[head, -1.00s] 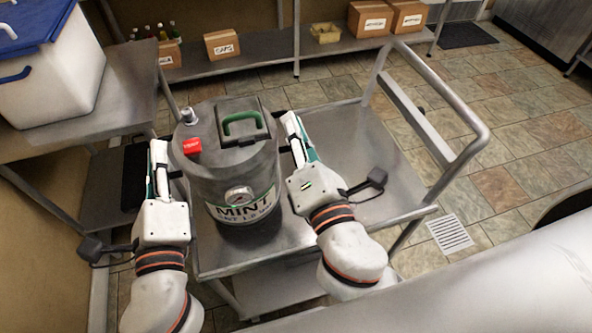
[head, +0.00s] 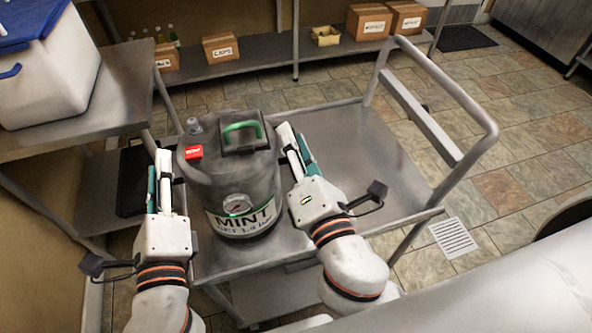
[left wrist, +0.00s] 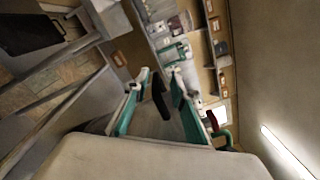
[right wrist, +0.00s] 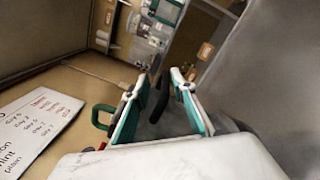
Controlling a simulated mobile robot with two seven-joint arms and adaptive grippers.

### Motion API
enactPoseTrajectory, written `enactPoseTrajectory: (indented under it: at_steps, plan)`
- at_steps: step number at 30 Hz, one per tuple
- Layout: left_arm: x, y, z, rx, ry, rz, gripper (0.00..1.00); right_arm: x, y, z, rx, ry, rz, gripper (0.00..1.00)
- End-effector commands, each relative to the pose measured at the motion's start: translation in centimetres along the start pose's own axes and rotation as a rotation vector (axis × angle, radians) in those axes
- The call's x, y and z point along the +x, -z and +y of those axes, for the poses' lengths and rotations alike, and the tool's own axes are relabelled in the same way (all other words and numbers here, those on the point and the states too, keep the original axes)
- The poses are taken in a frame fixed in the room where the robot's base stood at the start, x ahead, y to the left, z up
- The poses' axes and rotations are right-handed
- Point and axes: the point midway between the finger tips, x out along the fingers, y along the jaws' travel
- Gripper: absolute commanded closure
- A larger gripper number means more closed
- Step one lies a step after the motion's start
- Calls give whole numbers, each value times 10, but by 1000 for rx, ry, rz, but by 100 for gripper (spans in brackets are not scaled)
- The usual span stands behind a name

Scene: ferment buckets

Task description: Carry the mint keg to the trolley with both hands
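The mint keg (head: 228,178), a grey drum with a gauge, a MINT label, a red tag and a green top handle, stands upright on the trolley's flat top (head: 350,150), near its left end. My left gripper (head: 166,158) is at the keg's left side and my right gripper (head: 289,133) at its right side. Both are open, fingers apart. In the left wrist view a dark side handle (left wrist: 160,98) lies between the spread fingers. The right wrist view shows a similar dark handle (right wrist: 160,97) between the fingers. The keg's far side is hidden.
A steel table (head: 120,90) at left holds a white tub with a blue lid (head: 45,65). A back shelf (head: 270,68) carries cardboard boxes, bottles and a yellow tray. The trolley's push rail (head: 465,95) rises at right. The trolley top right of the keg is clear.

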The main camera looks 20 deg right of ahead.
Motion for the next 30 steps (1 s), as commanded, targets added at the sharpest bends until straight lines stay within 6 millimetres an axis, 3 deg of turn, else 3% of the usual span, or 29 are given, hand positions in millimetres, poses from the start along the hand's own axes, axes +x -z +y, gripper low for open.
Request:
enactPoseTrajectory:
  at_steps: [7, 11, 24, 30]
  plan:
    - [-2, -1, 0, 1, -1, -2, 75, 0, -1, 0, -1, 1, -2, 75]
    - [-14, 0, 1, 1, -3, 0, 75, 0, -1, 0, -1, 1, -2, 75]
    - [-93, 1, 1, 2, -4, 3, 75, 0, -1, -1, -2, 2, -3, 75]
    - [-115, 0, 0, 1, -1, 0, 75, 0, -1, -1, -2, 2, -3, 75]
